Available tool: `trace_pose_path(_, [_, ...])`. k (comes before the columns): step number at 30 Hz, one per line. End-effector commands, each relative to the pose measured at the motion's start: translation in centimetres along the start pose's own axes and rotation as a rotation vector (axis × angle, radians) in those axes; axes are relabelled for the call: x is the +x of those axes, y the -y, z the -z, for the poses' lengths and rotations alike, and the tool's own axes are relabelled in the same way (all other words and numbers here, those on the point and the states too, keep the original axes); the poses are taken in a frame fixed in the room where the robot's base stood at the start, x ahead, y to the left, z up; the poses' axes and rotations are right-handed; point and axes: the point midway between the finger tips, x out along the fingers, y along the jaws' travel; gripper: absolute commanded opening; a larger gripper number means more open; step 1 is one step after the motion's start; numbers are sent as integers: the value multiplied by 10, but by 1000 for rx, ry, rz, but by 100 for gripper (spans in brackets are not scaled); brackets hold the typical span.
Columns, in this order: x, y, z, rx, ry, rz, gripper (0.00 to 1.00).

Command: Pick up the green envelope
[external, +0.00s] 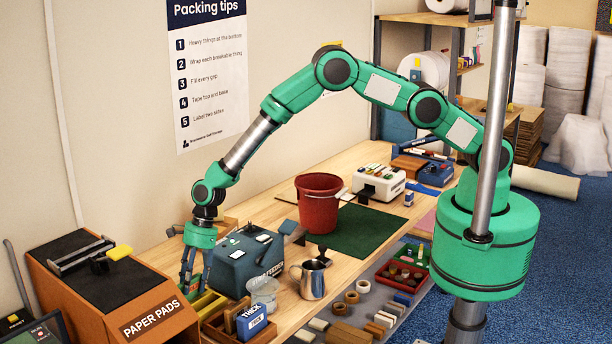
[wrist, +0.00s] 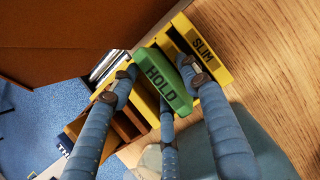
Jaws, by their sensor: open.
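In the wrist view a green piece marked HOLD (wrist: 165,82) stands between my fingers, above a yellow tray with slots. It looks thick, with rounded edges; I cannot tell whether it is the green envelope, and no other envelope is clear. My gripper (wrist: 163,90) is open, with a finger on its left, one on its right and one below. Contact cannot be judged. In the external view my gripper (external: 188,278) points down between the paper-pad box and a grey machine; the green piece is not clear there.
A yellow block marked SLIM (wrist: 204,46) is close to the right finger. The brown paper-pad box (external: 150,312) is left of my gripper and the grey machine (external: 238,262) right.

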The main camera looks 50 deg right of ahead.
Motion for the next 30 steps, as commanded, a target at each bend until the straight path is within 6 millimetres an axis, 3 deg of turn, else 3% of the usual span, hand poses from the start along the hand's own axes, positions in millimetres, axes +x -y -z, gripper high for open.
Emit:
trace_pose_path(18, [3,0,1,0,0,0,46])
trace_pose_path(19, [3,0,1,0,0,0,44])
trace_pose_path(26, [3,0,2,0,0,0,0])
trace_pose_path(30, [3,0,1,0,0,0,0])
